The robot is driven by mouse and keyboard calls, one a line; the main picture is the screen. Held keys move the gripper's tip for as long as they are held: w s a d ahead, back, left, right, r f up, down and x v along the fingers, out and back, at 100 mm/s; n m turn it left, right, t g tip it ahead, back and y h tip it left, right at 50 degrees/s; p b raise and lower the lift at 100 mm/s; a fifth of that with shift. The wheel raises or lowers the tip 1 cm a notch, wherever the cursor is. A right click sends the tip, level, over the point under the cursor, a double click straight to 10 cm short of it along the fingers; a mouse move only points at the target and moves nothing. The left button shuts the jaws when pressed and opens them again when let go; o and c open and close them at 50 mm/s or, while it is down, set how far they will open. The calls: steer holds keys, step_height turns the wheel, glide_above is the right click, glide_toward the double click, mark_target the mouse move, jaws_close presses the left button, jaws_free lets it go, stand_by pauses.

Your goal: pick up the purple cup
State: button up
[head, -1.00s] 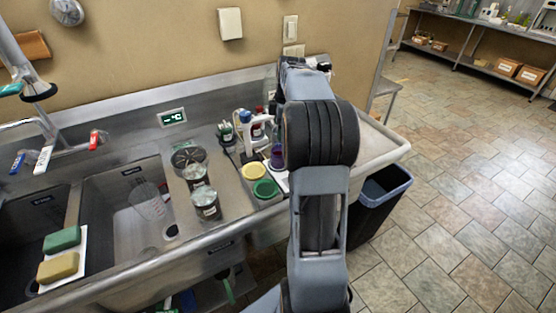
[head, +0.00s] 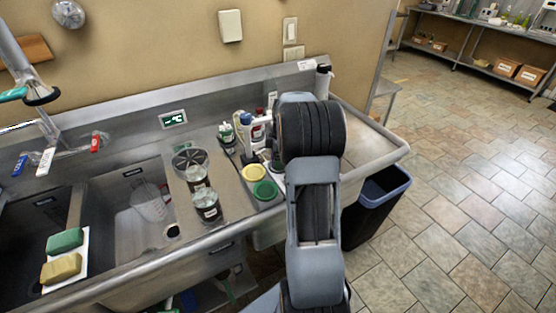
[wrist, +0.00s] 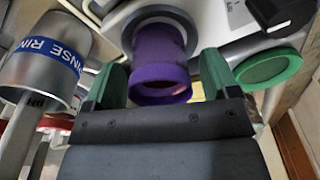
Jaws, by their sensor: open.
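The purple cup (wrist: 160,62) is in the middle of the wrist view, its open rim towards my gripper and its far end by a round dark ring on a white surface. My gripper (wrist: 163,78) is open, with one green-padded finger on each side of the cup. The cup's rim lies between the fingers, and I cannot tell whether either finger touches it. In the head view my arm (head: 315,215) covers the gripper, and the cup cannot be made out there.
A grey cylinder with a blue RINSE band (wrist: 42,65) stands close left of my gripper. A green lid (wrist: 268,68) is on the right. In the head view, jars (head: 207,205), a yellow lid (head: 254,173) and bottles (head: 246,128) crowd the counter beside the sink.

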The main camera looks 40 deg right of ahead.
steer(key=shift+f, duration=0.2)
steer(key=shift+c, duration=0.3)
steer(key=c, duration=1)
steer(key=shift+r, duration=0.1)
steer(key=shift+c, duration=0.2)
